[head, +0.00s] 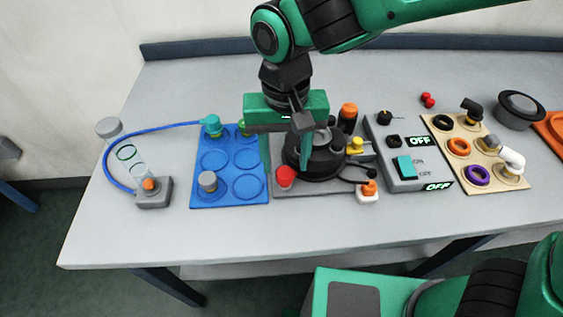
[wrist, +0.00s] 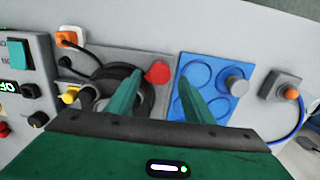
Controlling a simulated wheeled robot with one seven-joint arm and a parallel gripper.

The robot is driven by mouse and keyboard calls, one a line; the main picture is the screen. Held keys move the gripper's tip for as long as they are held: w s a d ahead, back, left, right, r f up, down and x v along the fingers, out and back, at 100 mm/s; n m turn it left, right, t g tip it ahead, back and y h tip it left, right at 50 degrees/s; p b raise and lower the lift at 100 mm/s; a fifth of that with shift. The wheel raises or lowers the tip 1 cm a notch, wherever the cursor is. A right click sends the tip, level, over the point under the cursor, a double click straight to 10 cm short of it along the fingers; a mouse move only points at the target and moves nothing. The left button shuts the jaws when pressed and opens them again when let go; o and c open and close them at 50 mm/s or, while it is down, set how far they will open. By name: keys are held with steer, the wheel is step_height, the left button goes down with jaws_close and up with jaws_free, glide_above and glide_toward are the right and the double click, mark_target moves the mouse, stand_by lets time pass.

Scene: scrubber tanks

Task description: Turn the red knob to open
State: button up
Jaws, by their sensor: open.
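The red knob (head: 286,176) sits at the front left of a black round device (head: 322,164) on a grey base plate (head: 312,191). It also shows in the wrist view (wrist: 157,73), between my two fingers and nearer the left one. In the head view my gripper (head: 283,158) hangs over the left side of the device, above and behind the knob. A gap to the knob cannot be measured from these frames. The knob's lower stem is hidden.
A blue tray (head: 232,174) with round recesses lies left of the device. A grey control box (head: 407,170) with OFF displays stands right, beside a wooden board (head: 441,135) with coloured rings. A blue hose (head: 150,133) runs at the far left. The table's front strip is clear.

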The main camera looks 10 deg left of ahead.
mark_target(288, 175)
steer(key=shift+f, duration=1.45)
